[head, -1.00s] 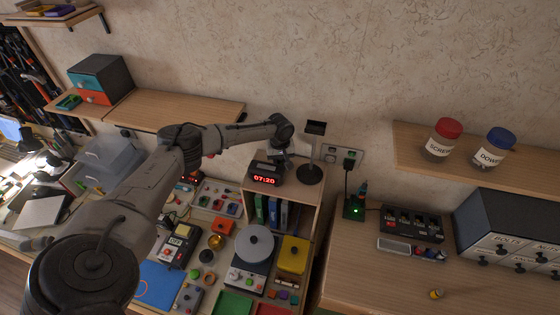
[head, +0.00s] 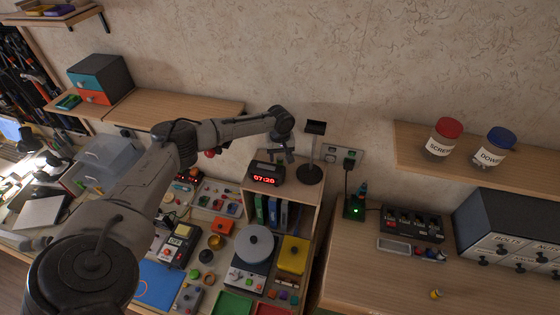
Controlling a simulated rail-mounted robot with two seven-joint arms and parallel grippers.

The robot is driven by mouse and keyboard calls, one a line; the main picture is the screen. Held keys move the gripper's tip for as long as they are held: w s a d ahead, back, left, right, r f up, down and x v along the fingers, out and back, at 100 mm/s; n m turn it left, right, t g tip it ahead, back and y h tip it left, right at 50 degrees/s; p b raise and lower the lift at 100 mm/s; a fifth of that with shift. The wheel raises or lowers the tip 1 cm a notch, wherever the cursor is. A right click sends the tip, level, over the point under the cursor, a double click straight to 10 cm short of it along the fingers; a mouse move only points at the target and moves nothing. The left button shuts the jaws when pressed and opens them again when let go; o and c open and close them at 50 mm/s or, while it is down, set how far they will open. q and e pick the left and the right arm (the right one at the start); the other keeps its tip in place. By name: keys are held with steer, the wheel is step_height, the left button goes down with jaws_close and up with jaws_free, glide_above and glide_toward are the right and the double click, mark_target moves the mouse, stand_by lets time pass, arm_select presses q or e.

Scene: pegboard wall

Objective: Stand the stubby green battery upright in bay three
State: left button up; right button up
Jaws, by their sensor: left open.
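A dark charger block (head: 411,223) with several bays stands on the right-hand wooden bench, against the wall. A small pale tray (head: 394,246) lies in front of it, with small coloured cells (head: 429,253) at its right end. They are too small for me to tell which one is the stubby green battery, and the bay numbers cannot be read. My left gripper (head: 284,158) is open and empty, above and behind the digital clock, well to the left of the charger. My right gripper is out of view.
The clock (head: 266,174) and a dark stand (head: 310,174) are close to my left gripper. A green-lit device (head: 355,209) is left of the charger. Grey drawers (head: 505,235) stand to its right, under a shelf with jars. The bench front is mostly clear.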

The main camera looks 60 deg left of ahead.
mark_target(280, 158)
arm_select(q)
step_height(280, 158, up, 8)
steer(key=shift+b, duration=0.35)
steer(key=shift+r, duration=0.55)
steer(key=c, duration=0.4)
steer(key=shift+o, duration=0.2)
steer(key=shift+f, duration=0.1)
